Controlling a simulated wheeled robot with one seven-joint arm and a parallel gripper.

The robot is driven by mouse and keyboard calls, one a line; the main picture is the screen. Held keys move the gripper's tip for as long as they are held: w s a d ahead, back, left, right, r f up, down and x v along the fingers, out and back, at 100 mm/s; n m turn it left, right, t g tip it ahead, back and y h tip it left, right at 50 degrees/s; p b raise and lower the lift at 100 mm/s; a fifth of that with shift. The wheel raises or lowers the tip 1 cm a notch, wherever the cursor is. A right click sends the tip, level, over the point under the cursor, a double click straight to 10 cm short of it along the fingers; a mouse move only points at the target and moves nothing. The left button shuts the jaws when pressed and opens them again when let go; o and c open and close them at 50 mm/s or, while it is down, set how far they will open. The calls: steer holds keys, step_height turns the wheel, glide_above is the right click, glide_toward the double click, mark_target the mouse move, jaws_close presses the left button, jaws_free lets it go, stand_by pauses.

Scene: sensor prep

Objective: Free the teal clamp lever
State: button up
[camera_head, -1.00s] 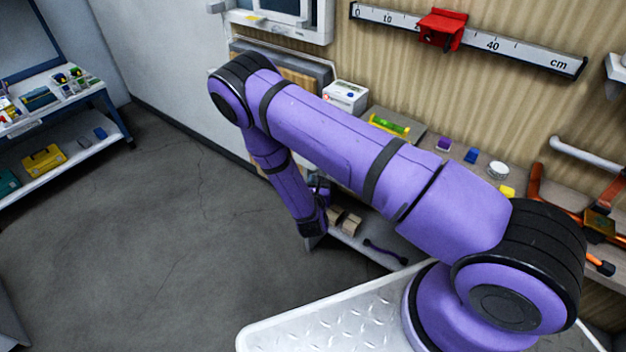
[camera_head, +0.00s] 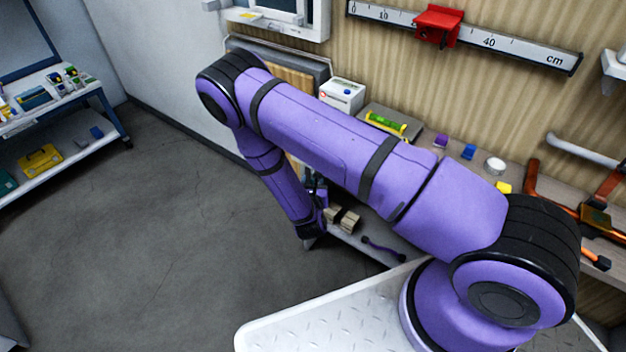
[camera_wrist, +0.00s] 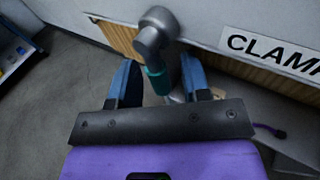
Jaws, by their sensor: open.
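The clamp lever shows in the wrist view, with a grey metal pivot and a teal grip (camera_wrist: 158,80). It stands out from a pale panel that bears a "CLAMP" label (camera_wrist: 275,52), partly cut off by the frame edge. My gripper (camera_wrist: 158,64) is open, with one blue finger on each side of the teal grip. A gap shows on both sides, and I cannot tell whether either finger touches it. In the head view my arm hides the lever.
A green level (camera_head: 386,122) and a white box (camera_head: 341,95) stand on the bench above. The floor (camera_head: 190,240) to the left is clear.

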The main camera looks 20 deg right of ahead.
steer(key=v, duration=0.9)
steer(key=shift+r, duration=0.1)
steer(key=d+r+m+g+h, duration=0.35)
steer(key=r+m, duration=0.25)
steer(key=r, duration=0.4)
steer(key=s+d+r+m+g+h, duration=0.15)
steer(key=d+r+m+g, duration=0.35)
steer(key=r, duration=0.5)
steer(key=d+r+m+g+h, duration=0.35)
steer(key=r+m, duration=0.25)
steer(key=r, duration=0.3)
steer(key=s+a+r+m+t+y, duration=0.2)
steer(key=s+r+m+y, duration=1.2)
steer(key=s+r, duration=0.7)
steer(key=shift+s+r+m+y, duration=0.3)
steer(key=shift+r+y, duration=0.15)
steer(key=shift+r, duration=0.5)
